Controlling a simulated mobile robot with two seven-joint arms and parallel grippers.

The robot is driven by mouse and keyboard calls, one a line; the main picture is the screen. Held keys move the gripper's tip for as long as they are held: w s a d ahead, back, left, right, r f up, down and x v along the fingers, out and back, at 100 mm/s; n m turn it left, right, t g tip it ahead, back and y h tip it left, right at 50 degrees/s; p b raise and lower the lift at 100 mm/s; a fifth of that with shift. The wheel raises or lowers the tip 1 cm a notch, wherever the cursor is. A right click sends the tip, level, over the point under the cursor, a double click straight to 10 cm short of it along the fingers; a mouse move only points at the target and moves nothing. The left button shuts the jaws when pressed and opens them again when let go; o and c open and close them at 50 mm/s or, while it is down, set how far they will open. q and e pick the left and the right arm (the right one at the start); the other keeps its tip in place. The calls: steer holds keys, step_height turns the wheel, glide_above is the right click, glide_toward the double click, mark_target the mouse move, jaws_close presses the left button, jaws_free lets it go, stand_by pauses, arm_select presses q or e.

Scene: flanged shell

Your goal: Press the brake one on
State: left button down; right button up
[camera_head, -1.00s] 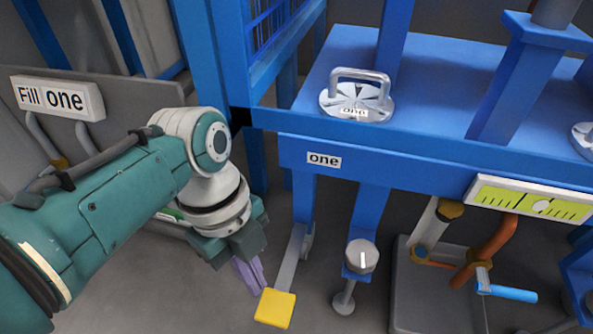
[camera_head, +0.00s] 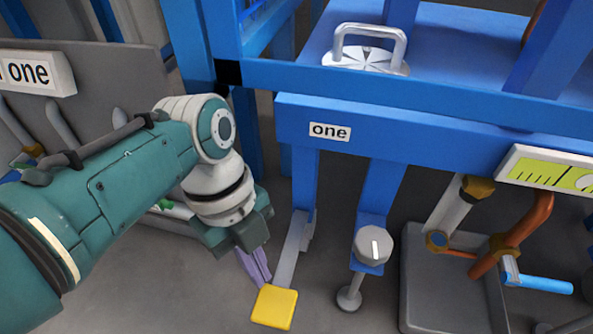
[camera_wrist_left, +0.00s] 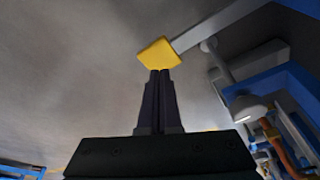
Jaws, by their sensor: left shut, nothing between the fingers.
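The brake is a yellow pedal (camera_head: 274,307) on a grey lever (camera_head: 290,250) that hangs below the blue frame, under the label "one" (camera_head: 329,131). My left gripper (camera_head: 264,284) points down just left of the pedal in the head view, its purple fingers together with nothing between them. In the left wrist view the pedal (camera_wrist_left: 159,53) is right at the closed fingertips (camera_wrist_left: 159,71); I cannot tell whether they touch it. My right gripper is not in these views.
A grey knob (camera_head: 374,245) on a blue post stands right of the pedal. Farther right are a grey plate (camera_head: 440,300), pipes with a blue handle (camera_head: 545,284) and a yellow-green gauge (camera_head: 560,172). A disc with a handle (camera_head: 366,57) lies on the blue frame. Floor is clear left of the pedal.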

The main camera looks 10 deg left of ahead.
mark_target(269, 299)
arm_select(q)
steer(key=b+x, duration=0.4)
steer(key=x, duration=0.1)
steer(key=shift+s+d+f+b, duration=0.1)
steer(key=shift+f+b, duration=0.2)
steer(key=shift+b, duration=0.1)
steer(key=shift+r, duration=0.1)
steer(key=b+x, duration=0.2)
steer(key=a+b+x, duration=0.1)
steer(key=x, duration=0.1)
steer(key=shift+w+f, duration=0.25)
steer(key=shift+r, duration=0.35)
steer(key=a, duration=0.1)
steer(key=w+a+r, duration=0.1)
steer(key=shift+w+a+p, duration=0.35)
